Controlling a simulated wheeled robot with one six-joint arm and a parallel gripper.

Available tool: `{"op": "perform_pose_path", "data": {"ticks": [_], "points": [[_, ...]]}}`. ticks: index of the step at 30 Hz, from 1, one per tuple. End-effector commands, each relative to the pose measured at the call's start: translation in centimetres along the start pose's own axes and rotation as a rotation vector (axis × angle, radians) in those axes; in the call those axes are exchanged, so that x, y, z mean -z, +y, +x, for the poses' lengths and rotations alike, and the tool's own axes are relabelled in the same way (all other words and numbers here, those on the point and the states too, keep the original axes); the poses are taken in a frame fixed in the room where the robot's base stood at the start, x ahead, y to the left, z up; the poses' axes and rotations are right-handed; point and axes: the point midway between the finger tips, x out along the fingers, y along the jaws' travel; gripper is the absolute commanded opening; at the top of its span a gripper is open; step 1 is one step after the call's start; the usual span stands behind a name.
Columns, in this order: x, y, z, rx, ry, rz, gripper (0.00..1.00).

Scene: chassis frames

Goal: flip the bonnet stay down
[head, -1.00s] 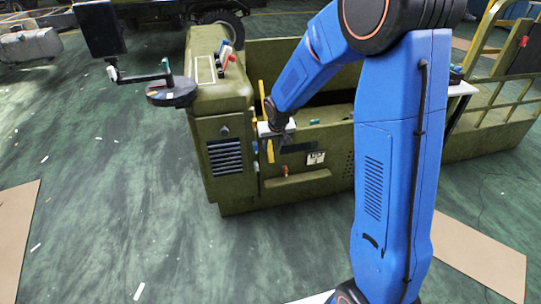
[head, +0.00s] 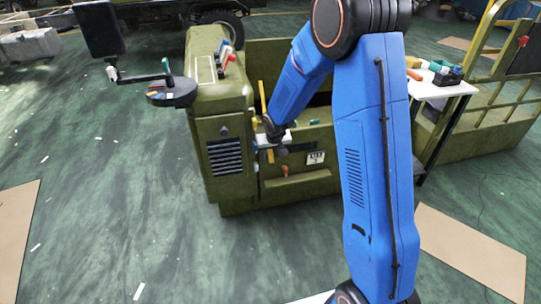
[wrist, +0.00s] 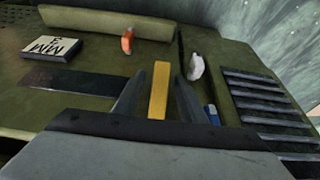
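The bonnet stay looks to be the yellow bar (head: 263,97), which stands upright at the front of the green vehicle body (head: 225,98). Part of it is hidden behind my gripper (head: 266,146), and a short yellow piece shows below. In the wrist view the yellow bar (wrist: 158,90) lies between the two dark fingers of my gripper (wrist: 157,90). Gaps show on both sides of the bar, so the fingers are open and apart from it. Where the bar is hinged is hidden.
An orange lever (wrist: 127,40), a white knob (wrist: 196,66), a label plate (wrist: 52,47) and a slatted grille (wrist: 262,103) sit near my gripper on the panel. A white side table (head: 440,88) with small items stands at right. The floor in front is clear.

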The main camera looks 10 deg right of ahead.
Motion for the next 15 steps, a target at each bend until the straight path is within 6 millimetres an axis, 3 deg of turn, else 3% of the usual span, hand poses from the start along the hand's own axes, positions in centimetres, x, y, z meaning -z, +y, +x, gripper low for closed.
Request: {"op": "perform_pose_path", "data": {"ticks": [1,5,15], "points": [[0.00,0.00,-0.01,0.000,0.000,0.000,0.30],[0.01,0.00,-0.02,0.000,0.000,0.000,0.00],[0.00,0.19,-0.33,-0.007,-0.051,0.001,0.00]]}}
